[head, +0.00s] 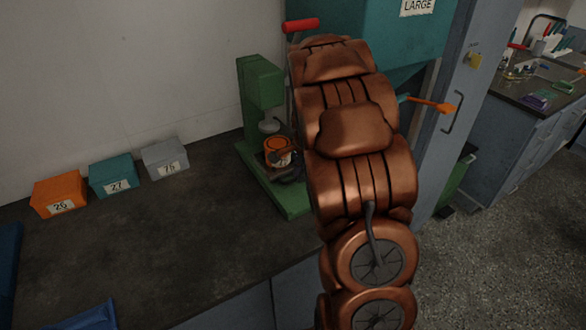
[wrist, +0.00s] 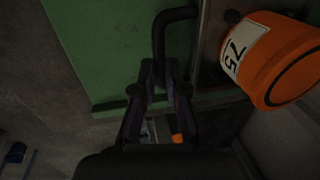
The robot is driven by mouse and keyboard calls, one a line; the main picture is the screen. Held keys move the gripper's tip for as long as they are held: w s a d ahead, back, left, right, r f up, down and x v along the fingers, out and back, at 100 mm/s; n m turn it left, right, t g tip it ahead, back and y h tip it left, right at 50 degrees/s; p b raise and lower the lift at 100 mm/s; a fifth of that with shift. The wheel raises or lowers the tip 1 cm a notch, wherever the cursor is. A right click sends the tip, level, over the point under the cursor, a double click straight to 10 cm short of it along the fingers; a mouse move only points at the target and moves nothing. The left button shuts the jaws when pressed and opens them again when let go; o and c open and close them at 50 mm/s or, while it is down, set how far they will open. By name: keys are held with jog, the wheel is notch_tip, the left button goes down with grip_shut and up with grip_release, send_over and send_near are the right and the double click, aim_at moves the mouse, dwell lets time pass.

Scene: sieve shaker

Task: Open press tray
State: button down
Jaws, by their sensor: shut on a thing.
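The green press (head: 262,82) stands on the dark bench, its base and column partly hidden behind my copper-coloured arm. An orange cup (head: 278,147) with a white number label sits at the press below the round ram. It also shows in the wrist view (wrist: 280,62), on a greyish tray surface (wrist: 208,58) beside the green base. A dark bent handle (wrist: 160,32) comes down to my gripper (wrist: 160,75). My gripper is shut on this handle, its fingers on either side of it. In the head view, my gripper (head: 289,173) is a dark shape just below the cup.
Small orange (head: 59,194), teal (head: 113,176) and grey (head: 165,158) boxes with number labels stand at the left along the wall. The bench between them and the press is clear. A teal machine labelled LARGE (head: 405,45) and a grey cabinet post (head: 455,80) stand right of my arm.

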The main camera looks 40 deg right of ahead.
jog(key=s, duration=0.3)
jog(key=s+b, duration=0.1)
jog(key=s, duration=0.5)
jog(key=shift+a, duration=0.35)
jog(key=shift+w, duration=0.1)
jog(key=c, duration=1.2)
grip_release()
jog(key=shift+b, duration=0.3)
notch_tip(320, 180, up, 12)
jog(key=s, duration=0.2)
jog(key=shift+s+a, duration=0.15)
jog(key=shift+s, duration=0.05)
jog(key=shift+f, duration=0.15)
